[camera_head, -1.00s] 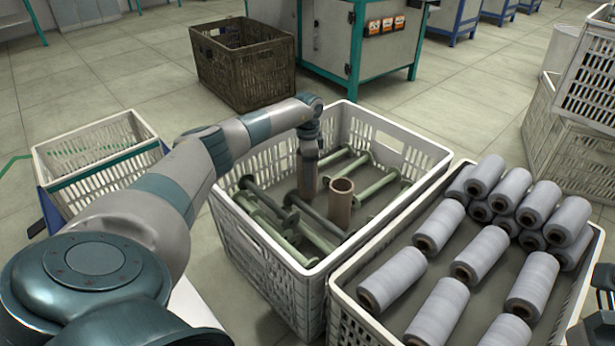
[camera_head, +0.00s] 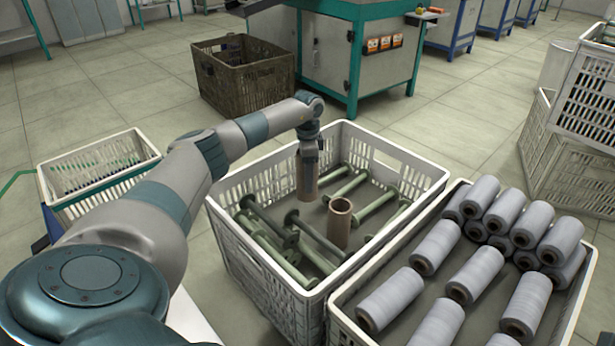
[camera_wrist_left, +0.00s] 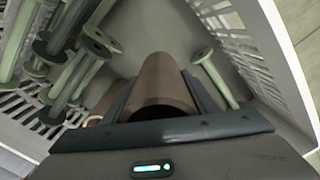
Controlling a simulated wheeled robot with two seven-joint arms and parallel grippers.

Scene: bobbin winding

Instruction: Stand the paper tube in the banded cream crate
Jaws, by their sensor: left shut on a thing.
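My left gripper (camera_head: 308,147) is shut on a brown paper tube (camera_head: 306,180), held upright inside the large cream crate (camera_head: 262,272) at centre. The held tube fills the middle of the left wrist view (camera_wrist_left: 164,88), between the two jaws. Its lower end appears a little above the crate floor. A second brown tube (camera_head: 340,226) stands upright in the same crate, to the right and nearer. My right gripper is out of view.
Several green bobbins (camera_head: 345,187) lie in the large crate around the tubes. A crate of grey yarn spools (camera_head: 436,243) adjoins it at right. A brown crate (camera_head: 245,80) stands behind, near a green-framed machine (camera_head: 340,50). Open floor lies between the left and brown crates.

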